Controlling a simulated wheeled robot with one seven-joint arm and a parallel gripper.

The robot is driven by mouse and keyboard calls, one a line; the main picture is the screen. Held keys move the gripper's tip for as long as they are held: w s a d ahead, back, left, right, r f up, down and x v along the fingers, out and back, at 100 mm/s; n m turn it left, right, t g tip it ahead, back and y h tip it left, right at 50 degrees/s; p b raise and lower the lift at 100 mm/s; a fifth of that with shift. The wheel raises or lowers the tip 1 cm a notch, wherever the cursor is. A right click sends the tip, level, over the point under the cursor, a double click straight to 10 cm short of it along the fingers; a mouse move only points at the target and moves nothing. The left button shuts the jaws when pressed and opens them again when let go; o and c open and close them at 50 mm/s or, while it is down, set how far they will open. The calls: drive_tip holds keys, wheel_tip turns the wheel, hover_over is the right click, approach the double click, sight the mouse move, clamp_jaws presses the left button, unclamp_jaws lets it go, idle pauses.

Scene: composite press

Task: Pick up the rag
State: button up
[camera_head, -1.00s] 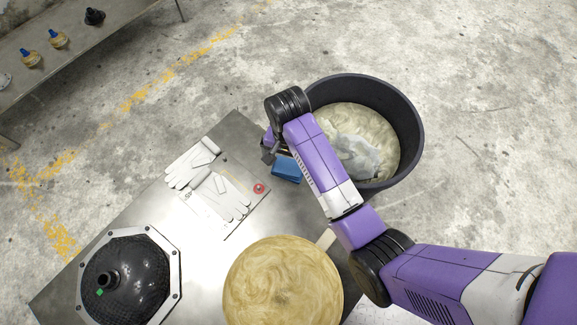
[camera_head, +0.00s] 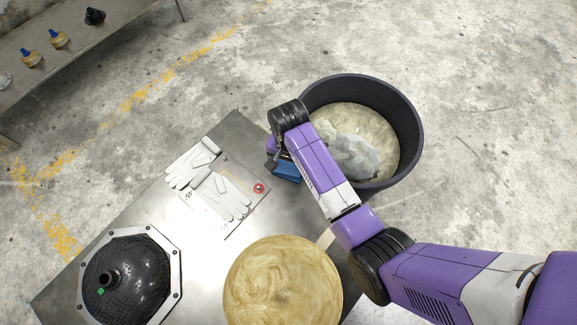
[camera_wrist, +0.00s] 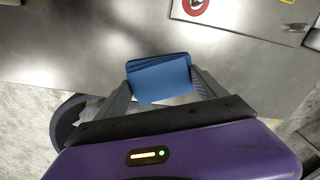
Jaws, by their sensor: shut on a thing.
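The rag is a folded blue cloth (camera_head: 286,171) near the table's edge beside the bin, partly hidden by my arm. In the wrist view the blue rag (camera_wrist: 158,79) sits between my two fingers, which touch its left and right sides. My gripper (camera_wrist: 162,84) is shut on it. In the head view my gripper (camera_head: 277,162) is mostly hidden behind my purple wrist. I cannot tell whether the rag is clear of the table top.
The metal table (camera_head: 230,130) bears white gloves on a sheet (camera_head: 208,185), a red round item (camera_head: 259,188), a tan round piece (camera_head: 283,284) and a black dome in an octagonal frame (camera_head: 131,276). A dark bin (camera_head: 411,115) holding pale material stands at right.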

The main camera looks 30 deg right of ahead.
sight(288, 166)
wheel_tip(288, 166, up, 20)
drive_tip(key=p, duration=0.7)
idle(0.4)
